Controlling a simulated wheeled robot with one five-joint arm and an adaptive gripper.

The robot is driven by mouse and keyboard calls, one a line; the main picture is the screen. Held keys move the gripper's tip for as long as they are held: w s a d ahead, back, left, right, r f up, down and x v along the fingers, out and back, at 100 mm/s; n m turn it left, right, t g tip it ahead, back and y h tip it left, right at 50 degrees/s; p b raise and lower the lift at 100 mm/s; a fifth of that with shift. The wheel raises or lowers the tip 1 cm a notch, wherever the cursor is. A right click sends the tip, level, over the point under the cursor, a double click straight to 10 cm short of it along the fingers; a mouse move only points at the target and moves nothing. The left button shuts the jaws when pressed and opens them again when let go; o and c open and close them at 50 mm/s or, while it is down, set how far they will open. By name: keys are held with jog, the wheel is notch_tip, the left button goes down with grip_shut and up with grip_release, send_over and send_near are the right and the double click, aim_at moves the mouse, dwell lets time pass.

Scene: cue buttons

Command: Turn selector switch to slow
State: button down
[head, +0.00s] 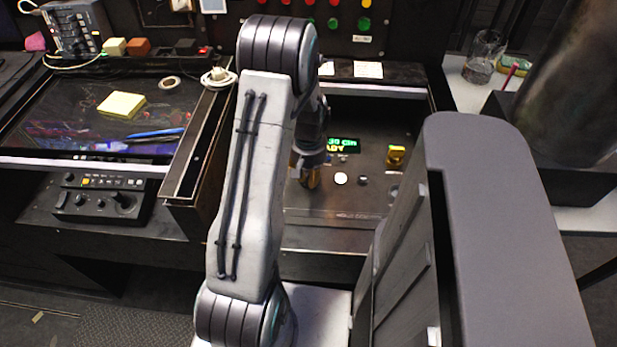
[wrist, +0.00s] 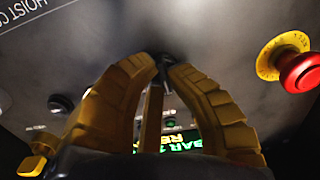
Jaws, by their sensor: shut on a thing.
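My gripper (wrist: 163,66) has its two yellow fingers drawn together at the tips around a small dark knob, the selector switch (wrist: 165,59), on the dark control panel (wrist: 225,35). Most of the switch is hidden between the fingertips, and I cannot read its setting or any labels. In the head view my gripper (head: 311,180) reaches down onto the panel (head: 330,210), left of a white button (head: 341,178); my arm hides the switch there.
A red mushroom button (wrist: 301,73) on a yellow collar sits right of my gripper in the wrist view. A green-lettered display (head: 343,145) lies behind my gripper.

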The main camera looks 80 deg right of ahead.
dwell(0.4)
jog(key=c, duration=1.2)
grip_release()
notch_tip(320, 180, up, 12)
jog(key=shift+m, duration=0.3)
